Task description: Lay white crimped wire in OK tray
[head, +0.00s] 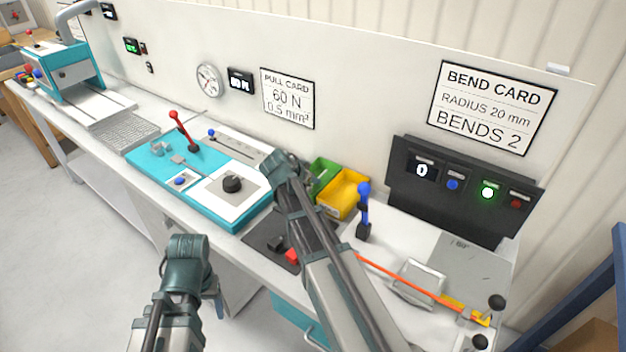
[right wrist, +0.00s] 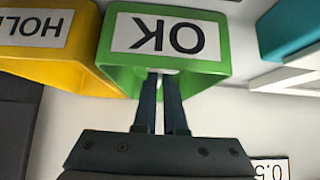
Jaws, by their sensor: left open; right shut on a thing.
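The green OK tray (head: 325,166) stands at the back of the bench, partly hidden by my right gripper. Its green rim and upside-down OK label show in the right wrist view (right wrist: 222,70). My right gripper (head: 280,168) is at the tray's left side in the head view. In the right wrist view its fingers (right wrist: 166,76) are close together, their tips at the tray's edge. A small pale bit shows between the tips; the rest of the white crimped wire cannot be made out. My left gripper (head: 188,245) is open and empty, in front of the bench.
The yellow HOLD tray (head: 343,193) stands beside the green one. A teal lever fixture (head: 195,172) is to the left. A blue-handled lever (head: 363,210) and a bending station with an orange wire (head: 415,275) are to the right.

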